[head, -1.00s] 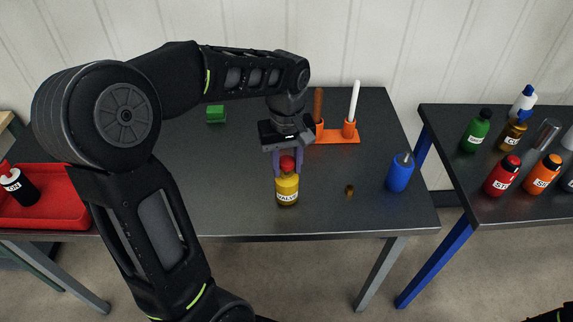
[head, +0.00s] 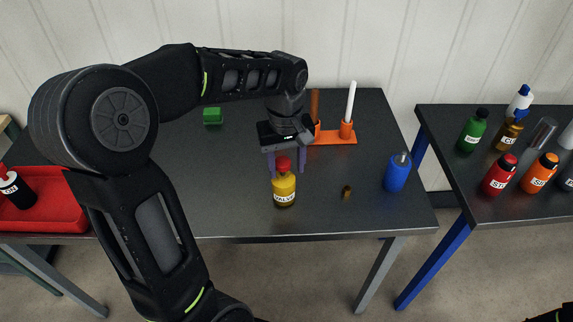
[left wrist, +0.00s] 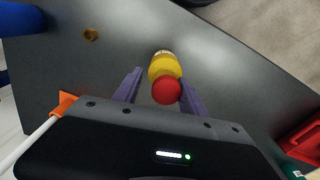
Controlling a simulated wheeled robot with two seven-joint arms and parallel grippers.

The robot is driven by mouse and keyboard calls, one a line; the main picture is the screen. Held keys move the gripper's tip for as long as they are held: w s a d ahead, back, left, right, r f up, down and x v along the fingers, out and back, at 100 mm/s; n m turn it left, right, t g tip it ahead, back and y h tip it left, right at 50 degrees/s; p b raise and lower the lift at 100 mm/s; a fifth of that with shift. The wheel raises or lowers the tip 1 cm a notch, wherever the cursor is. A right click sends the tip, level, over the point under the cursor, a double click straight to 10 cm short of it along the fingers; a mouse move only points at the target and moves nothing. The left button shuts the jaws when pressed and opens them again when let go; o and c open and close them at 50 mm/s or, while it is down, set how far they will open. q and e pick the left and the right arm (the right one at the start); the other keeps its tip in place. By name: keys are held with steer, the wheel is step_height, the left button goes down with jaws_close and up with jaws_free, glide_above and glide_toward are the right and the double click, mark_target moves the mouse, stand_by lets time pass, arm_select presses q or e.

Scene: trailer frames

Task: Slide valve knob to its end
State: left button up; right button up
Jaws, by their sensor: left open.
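The yellow valve bottle (head: 284,190) with a "VALVE" label stands upright on the dark table. Its red knob (head: 284,163) is on top. In the left wrist view the red knob (left wrist: 166,90) shows in front of the yellow body (left wrist: 164,65). My left gripper (head: 287,163) points down at the knob, open, with its two purple fingers on either side. In the left wrist view the gripper (left wrist: 160,92) has the knob close to its right finger and a clear gap to the left one; contact on the right cannot be told. My right gripper is not in view.
A blue bottle (head: 397,172) and a small brass piece (head: 347,192) stand right of the valve. An orange holder (head: 336,137) with two sticks is behind. A green block (head: 213,116) is back left, a red tray (head: 55,212) far left. The right table (head: 478,206) holds several bottles.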

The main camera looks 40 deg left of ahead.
mark_target(286, 161)
arm_select(q)
steer(key=shift+s+a+f+g, duration=0.15)
steer(key=shift+s+f, duration=0.15)
steer(key=shift+f, duration=0.2)
steer(key=shift+s+f+g, duration=0.15)
steer(key=shift+s+f, duration=0.1)
steer(key=shift+f, duration=0.2)
steer(key=shift+r, duration=0.25)
steer(key=r, duration=0.9)
steer(key=shift+w+r+b, duration=0.1)
steer(key=shift+w+b, duration=0.25)
steer(key=shift+r, duration=0.1)
